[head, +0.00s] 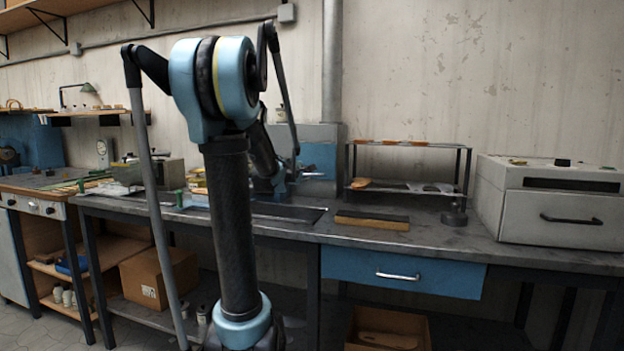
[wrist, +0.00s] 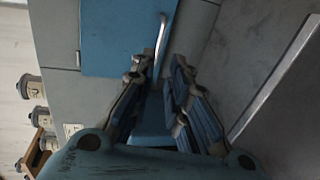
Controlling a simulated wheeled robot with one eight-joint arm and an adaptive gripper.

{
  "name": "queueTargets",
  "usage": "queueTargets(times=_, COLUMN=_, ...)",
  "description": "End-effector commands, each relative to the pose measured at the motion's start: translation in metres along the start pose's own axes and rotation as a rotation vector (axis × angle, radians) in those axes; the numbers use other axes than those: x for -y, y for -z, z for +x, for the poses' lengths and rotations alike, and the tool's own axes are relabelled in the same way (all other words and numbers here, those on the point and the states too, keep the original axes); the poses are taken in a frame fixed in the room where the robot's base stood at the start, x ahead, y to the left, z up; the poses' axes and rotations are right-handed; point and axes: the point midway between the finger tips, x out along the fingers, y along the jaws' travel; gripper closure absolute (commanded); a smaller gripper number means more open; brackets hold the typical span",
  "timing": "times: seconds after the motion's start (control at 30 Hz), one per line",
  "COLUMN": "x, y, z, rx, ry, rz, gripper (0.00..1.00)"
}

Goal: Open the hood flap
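The hood flap is a blue panel (head: 320,157) on the front of a grey hood (head: 312,132) at the back of the bench, partly hidden by my arm. In the wrist view the flap (wrist: 112,35) fills the upper middle and carries a pale metal bar handle (wrist: 162,32). My gripper (wrist: 161,72) is open there, with its two fingers apart and pointing at the flap. The handle's lower end shows in the gap between the fingertips; I cannot tell whether they touch it. In the head view my gripper is small and mostly hidden behind my arm.
The dark bench (head: 460,238) runs across the view, with a blue drawer (head: 350,265) below its top. A small rack (head: 468,165) and a light-grey box with a black handle (head: 530,210) stand on the right. A sanding block (head: 372,222) lies in front of the rack.

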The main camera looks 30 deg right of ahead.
Motion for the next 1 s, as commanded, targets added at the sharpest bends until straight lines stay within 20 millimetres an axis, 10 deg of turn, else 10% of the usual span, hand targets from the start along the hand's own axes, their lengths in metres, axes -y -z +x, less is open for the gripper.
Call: queueTargets(times=1.0, x=0.0, y=0.001, z=0.125, rx=-0.001, ry=0.0, rz=0.002, gripper=0.84)
